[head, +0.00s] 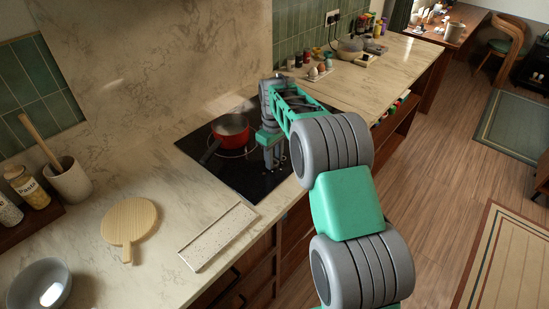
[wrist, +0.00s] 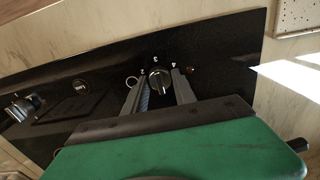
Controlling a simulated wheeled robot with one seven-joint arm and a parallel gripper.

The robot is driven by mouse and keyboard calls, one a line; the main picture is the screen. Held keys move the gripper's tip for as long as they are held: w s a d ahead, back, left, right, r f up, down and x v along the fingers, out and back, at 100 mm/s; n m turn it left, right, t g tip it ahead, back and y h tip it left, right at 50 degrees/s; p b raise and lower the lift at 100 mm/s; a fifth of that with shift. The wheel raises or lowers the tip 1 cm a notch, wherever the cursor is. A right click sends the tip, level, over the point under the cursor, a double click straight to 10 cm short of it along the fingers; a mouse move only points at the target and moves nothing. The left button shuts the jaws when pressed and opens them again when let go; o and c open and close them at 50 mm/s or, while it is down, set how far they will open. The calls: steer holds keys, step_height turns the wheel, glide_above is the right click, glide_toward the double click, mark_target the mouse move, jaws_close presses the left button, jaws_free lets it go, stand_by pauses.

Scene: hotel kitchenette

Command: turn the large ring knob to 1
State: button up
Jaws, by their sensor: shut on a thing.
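In the wrist view a small dark round knob (wrist: 159,79) with a light pointer line sits on the black hob panel, with the printed digits 2, 3 and 4 around its far side. The line points roughly toward the 3; I cannot read a 1. My gripper (wrist: 160,84) is shut on the knob, one finger on each side. In the head view my gripper (head: 273,155) reaches down to the right side of the black hob (head: 240,178), and the knob is hidden there.
A red saucepan (head: 231,128) stands on the hob left of my gripper, its dark handle pointing toward the front left. A metallic fitting (wrist: 24,107) shows at the panel's left. A speckled board (head: 217,237) and a round wooden board (head: 129,222) lie on the counter.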

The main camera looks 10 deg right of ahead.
steer(key=shift+m, duration=0.3)
jaws_close()
steer(key=m, duration=0.5)
steer(key=shift+b, duration=0.3)
steer(key=m, duration=0.6)
steer(key=o, duration=1.1)
jaws_free()
steer(key=shift+o, duration=0.2)
step_height(320, 180, up, 8)
steer(key=shift+f+b, duration=0.1)
steer(key=shift+b, duration=0.65)
